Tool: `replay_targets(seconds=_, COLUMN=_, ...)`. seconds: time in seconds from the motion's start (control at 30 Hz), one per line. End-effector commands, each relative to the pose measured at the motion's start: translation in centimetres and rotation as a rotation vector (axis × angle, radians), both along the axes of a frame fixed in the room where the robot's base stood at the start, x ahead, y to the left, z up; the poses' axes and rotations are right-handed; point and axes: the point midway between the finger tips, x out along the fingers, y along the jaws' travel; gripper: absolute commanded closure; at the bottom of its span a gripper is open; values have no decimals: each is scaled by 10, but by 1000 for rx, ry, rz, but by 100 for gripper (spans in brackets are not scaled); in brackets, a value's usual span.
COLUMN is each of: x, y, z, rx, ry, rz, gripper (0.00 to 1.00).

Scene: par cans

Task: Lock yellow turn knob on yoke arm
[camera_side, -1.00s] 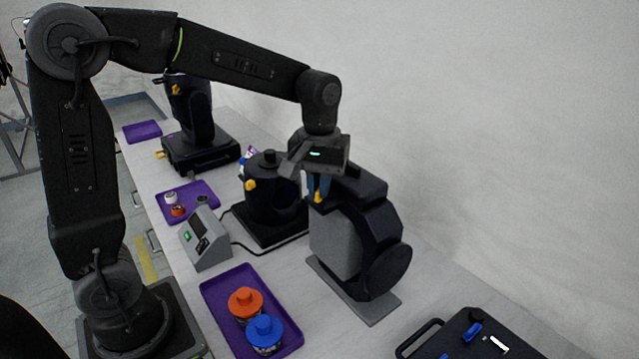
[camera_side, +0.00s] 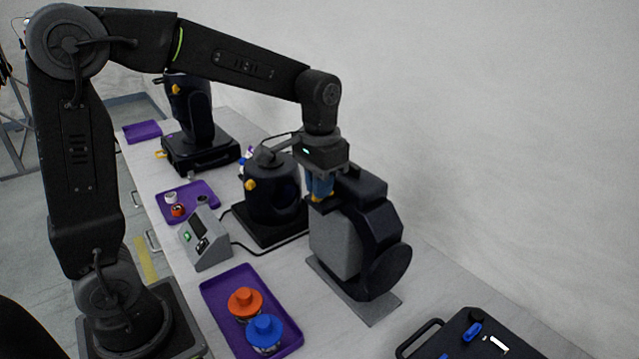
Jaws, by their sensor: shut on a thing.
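My gripper (camera_side: 319,188) points down with its blue fingers at the top left of the nearest dark fixture (camera_side: 375,230), which has a grey front panel and stands on a grey plate. The fingers are shut on a yellow knob (camera_side: 317,198), of which only a small part shows between and below them. The knob's exact turn angle is too small to tell. Another dark fixture (camera_side: 272,200) behind it bears a yellow knob (camera_side: 250,184) on its left side. A third fixture (camera_side: 192,108) at the back also has a yellow knob (camera_side: 176,89).
A purple tray (camera_side: 213,297) in front holds an orange-topped can (camera_side: 245,302) and a blue-topped can (camera_side: 264,332). A grey control box (camera_side: 205,240) stands left of the fixtures. A black case (camera_side: 460,335) lies at front right. Bare table shows between tray and nearest fixture.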

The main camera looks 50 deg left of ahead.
Motion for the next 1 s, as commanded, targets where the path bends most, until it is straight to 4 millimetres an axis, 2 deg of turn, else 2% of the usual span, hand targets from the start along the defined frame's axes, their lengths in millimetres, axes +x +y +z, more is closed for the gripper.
replay_targets(seconds=0.47, x=0, y=0, z=1, rx=0, ry=-1, rz=-18, gripper=100)
replay_targets(seconds=0.5, x=0, y=0, z=1, rx=0, ry=-1, rz=-18, gripper=90)
replay_targets(seconds=0.77, x=0, y=0, z=1, rx=0, ry=-1, rz=-16, gripper=65)
replay_targets(seconds=1.0, x=0, y=0, z=1, rx=0, ry=0, rz=-15, gripper=65)
